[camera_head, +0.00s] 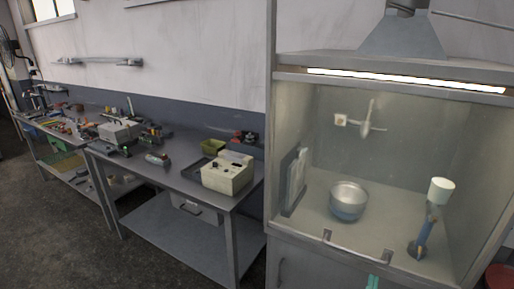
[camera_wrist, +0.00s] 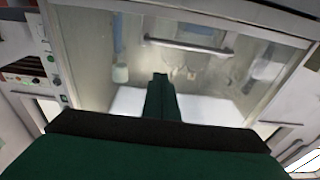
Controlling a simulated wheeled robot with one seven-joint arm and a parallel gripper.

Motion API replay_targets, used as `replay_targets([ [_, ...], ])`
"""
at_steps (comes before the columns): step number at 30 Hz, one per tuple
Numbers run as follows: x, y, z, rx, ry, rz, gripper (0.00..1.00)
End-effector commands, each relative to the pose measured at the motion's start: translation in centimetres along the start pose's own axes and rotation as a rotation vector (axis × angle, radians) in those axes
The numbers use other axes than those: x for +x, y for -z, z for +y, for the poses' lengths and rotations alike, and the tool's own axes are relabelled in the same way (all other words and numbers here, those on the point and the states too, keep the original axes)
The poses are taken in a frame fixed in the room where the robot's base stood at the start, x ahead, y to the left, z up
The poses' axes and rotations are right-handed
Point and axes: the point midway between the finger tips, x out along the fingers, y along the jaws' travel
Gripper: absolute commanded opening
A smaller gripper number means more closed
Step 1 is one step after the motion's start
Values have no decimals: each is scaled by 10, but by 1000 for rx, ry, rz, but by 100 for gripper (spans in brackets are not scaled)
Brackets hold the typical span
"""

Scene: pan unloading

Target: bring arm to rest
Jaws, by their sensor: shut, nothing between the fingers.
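My gripper (camera_wrist: 160,78) shows in the wrist view as dark green fingers pressed together, with nothing between them. It points toward a pale, glassy cabinet front with a horizontal bar handle (camera_wrist: 188,46). In the head view, a small teal tip (camera_head: 372,283) shows at the bottom edge, below the cabinet's front; I cannot tell if it is part of my gripper. Most of my arm is out of view.
A lit fume cabinet (camera_head: 270,150) at right holds a metal bowl (camera_head: 348,203) and a blue stand with a white top (camera_head: 441,191). At left, a grey workbench (camera_head: 180,178) carries a beige instrument box (camera_head: 227,176) and several tools. The floor (camera_head: 60,225) in front is clear.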

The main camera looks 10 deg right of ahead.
Motion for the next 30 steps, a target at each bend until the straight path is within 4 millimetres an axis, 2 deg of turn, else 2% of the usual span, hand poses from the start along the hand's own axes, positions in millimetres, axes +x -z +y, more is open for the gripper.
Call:
replay_targets([
  [5, -50, -37, -36, -9, 69, -46, 0],
  [9, -100, -63, -63, -18, 134, -82, 0],
  [15, -175, -90, -95, -27, 228, -133, 0],
  [23, -274, -105, -118, -31, 348, -200, 0],
  [30, -360, -101, -126, -32, 456, -263, 0],
])
